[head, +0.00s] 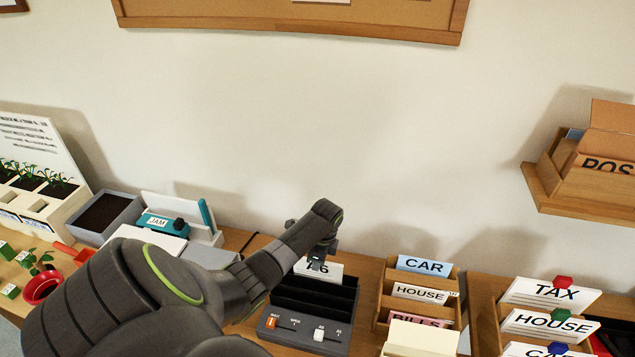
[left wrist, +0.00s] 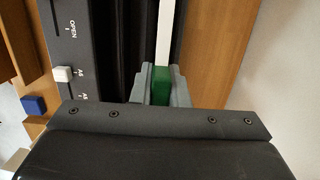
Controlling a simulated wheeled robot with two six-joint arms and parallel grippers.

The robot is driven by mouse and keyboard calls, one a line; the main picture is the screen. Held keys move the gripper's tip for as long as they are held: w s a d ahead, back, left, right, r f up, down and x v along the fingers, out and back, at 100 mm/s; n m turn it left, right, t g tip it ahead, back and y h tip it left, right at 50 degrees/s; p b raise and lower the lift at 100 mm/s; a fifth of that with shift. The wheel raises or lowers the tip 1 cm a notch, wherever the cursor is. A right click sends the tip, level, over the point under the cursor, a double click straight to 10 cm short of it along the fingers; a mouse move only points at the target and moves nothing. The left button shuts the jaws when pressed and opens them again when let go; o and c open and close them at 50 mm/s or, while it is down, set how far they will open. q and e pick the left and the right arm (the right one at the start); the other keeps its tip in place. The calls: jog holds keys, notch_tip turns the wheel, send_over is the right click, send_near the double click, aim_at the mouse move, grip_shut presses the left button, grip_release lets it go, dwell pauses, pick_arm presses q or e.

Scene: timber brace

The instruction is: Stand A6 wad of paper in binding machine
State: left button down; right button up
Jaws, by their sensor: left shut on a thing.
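The binding machine (head: 310,303) is a dark box on the wooden table with black slots and front sliders. It also shows in the left wrist view (left wrist: 112,45). The A6 wad of paper (head: 330,270) is white, upright at the machine's rear, with its label partly covered by my gripper. From above, the wad (left wrist: 164,32) is a thin white strip between black machine parts. My left gripper (head: 318,262) is shut on the green grip (left wrist: 161,88) at the wad's top. Whether the wad's lower edge touches the slot's bottom is hidden. My right gripper is out of view.
A wooden rack (head: 386,303) with CAR, HOUSE and BILLS cards stands close right of the machine. Another rack (head: 490,325) holds TAX and HOUSE cards with coloured grips. A teal JAM device (head: 160,222) stands to the left. The wall is behind; a wall shelf (head: 585,203) hangs at right.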

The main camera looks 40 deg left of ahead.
pick_arm(q)
jog(key=shift+f, duration=0.5)
jog(key=c, duration=1.3)
grip_release()
jog(key=o, duration=0.5)
jog(key=shift+c, duration=0.2)
